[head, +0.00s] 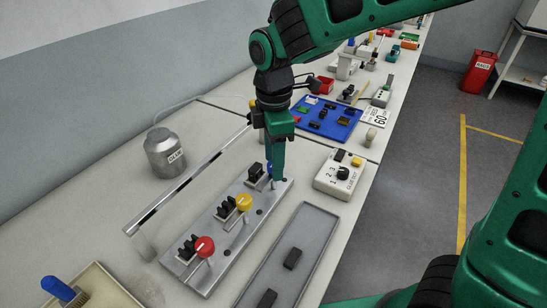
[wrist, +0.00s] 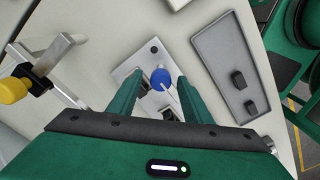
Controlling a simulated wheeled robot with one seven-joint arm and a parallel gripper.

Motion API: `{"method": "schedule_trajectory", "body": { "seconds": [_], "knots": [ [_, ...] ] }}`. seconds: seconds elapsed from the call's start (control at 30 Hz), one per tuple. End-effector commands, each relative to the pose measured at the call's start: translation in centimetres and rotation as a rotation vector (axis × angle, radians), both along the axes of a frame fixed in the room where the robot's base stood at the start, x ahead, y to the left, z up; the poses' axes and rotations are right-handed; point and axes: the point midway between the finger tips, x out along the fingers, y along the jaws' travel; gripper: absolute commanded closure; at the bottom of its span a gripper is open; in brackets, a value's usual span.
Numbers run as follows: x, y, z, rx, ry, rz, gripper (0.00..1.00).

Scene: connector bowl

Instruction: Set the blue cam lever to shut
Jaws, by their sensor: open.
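The blue cam lever (wrist: 161,77) shows as a round blue knob on the grey metal plate (wrist: 131,68) in the wrist view. In the head view the blue lever (head: 270,168) is mostly hidden behind my gripper. My gripper (head: 277,182) points down at the far end of the plate. In the wrist view my gripper (wrist: 154,92) is open, with one green finger on each side of the blue knob. I cannot tell whether the fingers touch it. A yellow lever (head: 244,202) and a red lever (head: 205,246) stand along the same plate, each beside a black connector.
A grey tray (head: 322,227) with black parts lies right of the plate. A control box (head: 340,174) stands beyond it. A raised metal rail (head: 187,181) runs along the plate's left side. A glue can (head: 165,152) and blue tray (head: 326,130) stand farther back.

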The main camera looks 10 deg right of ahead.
Motion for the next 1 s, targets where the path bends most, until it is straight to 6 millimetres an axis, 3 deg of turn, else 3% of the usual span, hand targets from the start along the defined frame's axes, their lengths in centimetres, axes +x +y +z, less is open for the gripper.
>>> {"method": "schedule_trajectory", "body": {
  "seconds": [0.27, 0.43, 0.47, 0.77, 1.0],
  "knots": [
    [0.00, -0.02, -0.14, 0.000, 0.000, -0.001, 0.55],
    [0.02, -0.03, -0.12, 0.000, -0.001, -0.001, 0.93],
    [0.03, -0.03, -0.12, 0.000, -0.001, -0.001, 0.96],
    [0.11, -0.03, -0.07, 0.001, -0.003, -0.026, 0.96],
    [0.19, -0.05, -0.04, 0.001, -0.004, -0.143, 0.96]
  ]
}}
